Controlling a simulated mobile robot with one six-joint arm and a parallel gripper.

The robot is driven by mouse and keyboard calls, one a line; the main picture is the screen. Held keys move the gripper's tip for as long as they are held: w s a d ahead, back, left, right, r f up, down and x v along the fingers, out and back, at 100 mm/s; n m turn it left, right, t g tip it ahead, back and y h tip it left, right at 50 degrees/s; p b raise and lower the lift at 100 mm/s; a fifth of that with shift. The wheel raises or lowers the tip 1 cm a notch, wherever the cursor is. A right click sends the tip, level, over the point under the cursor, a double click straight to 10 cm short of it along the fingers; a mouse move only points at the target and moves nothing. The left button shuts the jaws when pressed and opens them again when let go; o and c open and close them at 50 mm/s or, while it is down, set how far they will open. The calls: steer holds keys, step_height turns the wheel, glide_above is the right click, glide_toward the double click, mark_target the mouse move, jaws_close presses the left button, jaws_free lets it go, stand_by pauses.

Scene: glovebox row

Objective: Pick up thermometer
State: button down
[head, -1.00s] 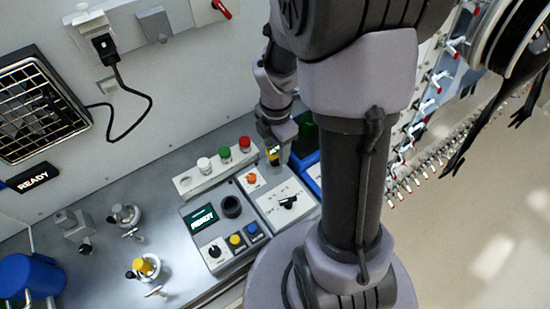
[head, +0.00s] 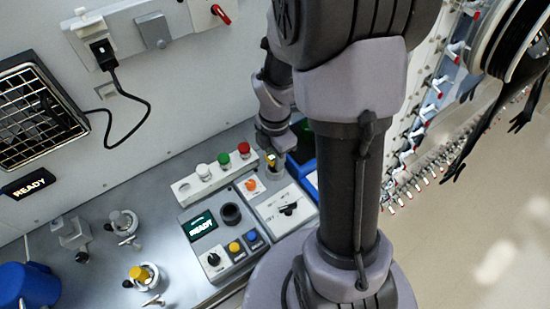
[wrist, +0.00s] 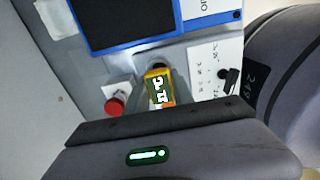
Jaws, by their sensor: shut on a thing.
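The thermometer, a small yellow handheld device with a lit display (wrist: 159,88), sits between my gripper's fingers in the wrist view. My gripper (wrist: 160,76) is shut on it. In the head view my gripper (head: 272,160) points down beside the grey control panel, with only a bit of the yellow thermometer (head: 270,163) showing at its tips. The thermometer's lower part is hidden, so I cannot tell whether it is clear of the surface.
A panel with white, green and red buttons (head: 244,150) stands just left of my gripper. A blue-rimmed dark bin (wrist: 128,20) is close by.

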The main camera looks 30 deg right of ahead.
steer(key=r+p, duration=0.1)
steer(key=r, duration=0.2)
steer(key=shift+s+r+p, duration=0.2)
steer(key=shift+r+p, duration=0.15)
steer(key=s+d+b, duration=0.1)
steer(key=s+b, duration=0.1)
steer(key=s, duration=0.5)
steer(key=s+d+r+b, duration=0.1)
steer(key=s+d+b, duration=0.1)
steer(key=s, duration=0.6)
steer(key=shift+s+b, duration=0.25)
steer(key=shift+b, duration=0.3)
